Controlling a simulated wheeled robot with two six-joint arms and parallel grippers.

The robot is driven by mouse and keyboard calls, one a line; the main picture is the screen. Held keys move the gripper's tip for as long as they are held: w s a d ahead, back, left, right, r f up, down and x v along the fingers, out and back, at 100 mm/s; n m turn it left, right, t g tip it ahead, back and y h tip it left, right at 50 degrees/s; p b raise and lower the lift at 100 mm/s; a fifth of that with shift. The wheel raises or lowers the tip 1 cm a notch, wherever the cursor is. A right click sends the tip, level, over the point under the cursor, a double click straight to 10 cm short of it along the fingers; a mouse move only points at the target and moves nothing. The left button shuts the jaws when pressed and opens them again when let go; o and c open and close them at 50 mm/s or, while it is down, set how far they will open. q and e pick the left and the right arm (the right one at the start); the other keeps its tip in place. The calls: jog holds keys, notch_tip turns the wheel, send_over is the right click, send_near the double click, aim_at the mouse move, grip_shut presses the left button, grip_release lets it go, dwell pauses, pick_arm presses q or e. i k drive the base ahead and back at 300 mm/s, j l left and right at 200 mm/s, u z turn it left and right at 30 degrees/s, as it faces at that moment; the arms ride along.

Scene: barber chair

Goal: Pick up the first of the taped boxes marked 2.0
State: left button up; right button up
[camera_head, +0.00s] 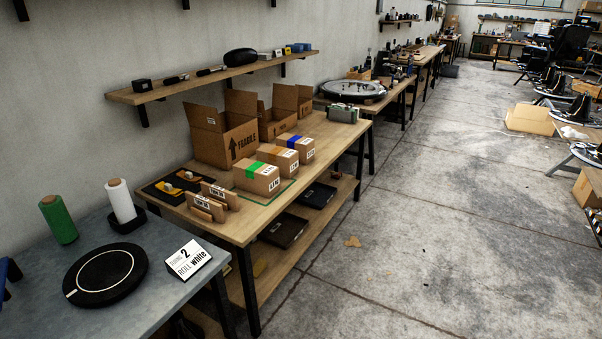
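Three taped cardboard boxes stand in a row on the wooden table (222,226) in the head view. The nearest box (262,187) has green tape, the middle box (283,166) orange tape and the far box (308,155) blue tape. Each carries white labels with dark print, too small to read surely, so I cannot tell which is marked 2.0. Neither of my grippers is in view.
Open cardboard boxes (240,140) stand behind the taped boxes, against the wall side. Small brown pieces (208,208) with labels stand in front. A grey table (150,315) holds rolls, a black disc (105,275) and a sign (188,259). The floor (420,230) on the right is mostly clear.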

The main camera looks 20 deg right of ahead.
aim_at(305, 145)
jog(key=i+l, duration=0.1)
jog(key=l, duration=0.3)
jog(key=i+l, duration=0.1)
jog(key=l, duration=0.3)
jog(key=i+l, duration=0.1)
jog(key=l, duration=0.7)
jog(key=i+z, duration=0.05)
